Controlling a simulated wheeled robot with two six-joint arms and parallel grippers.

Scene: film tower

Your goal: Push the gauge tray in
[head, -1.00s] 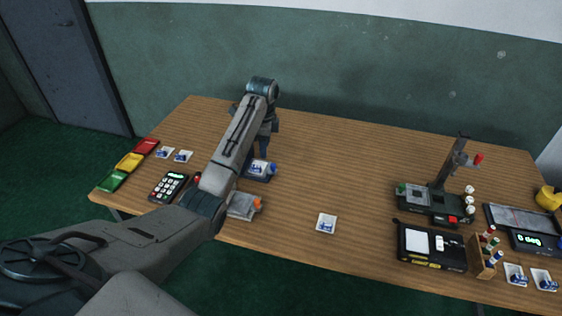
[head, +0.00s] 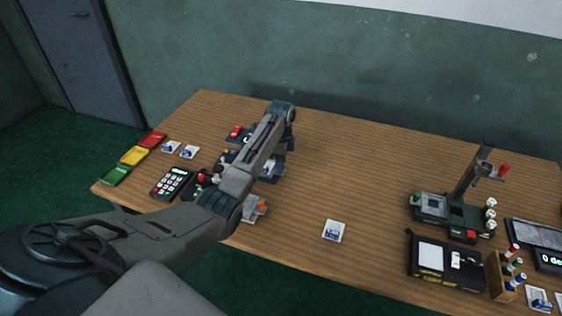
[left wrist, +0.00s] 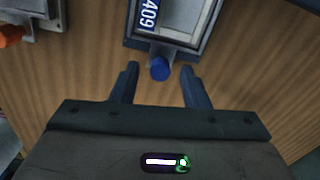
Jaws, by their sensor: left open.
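The gauge tray (left wrist: 187,16), light grey in a dark frame with a label reading 409, shows at the top of the left wrist view. A blue knob (left wrist: 160,69) sticks out from its near edge. My left gripper (left wrist: 158,80) is open, with one finger on each side of the knob and clear gaps to both. In the head view my left arm hides the gripper's fingertips and most of the tray's unit (head: 271,170). My right gripper is not in view.
A grey unit with an orange knob (head: 261,207) lies nearer the table's front edge. A keypad (head: 172,183) and coloured trays (head: 134,156) are at left. A small card (head: 333,231) lies on open wood. A stand (head: 450,212) and black case (head: 447,264) are at right.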

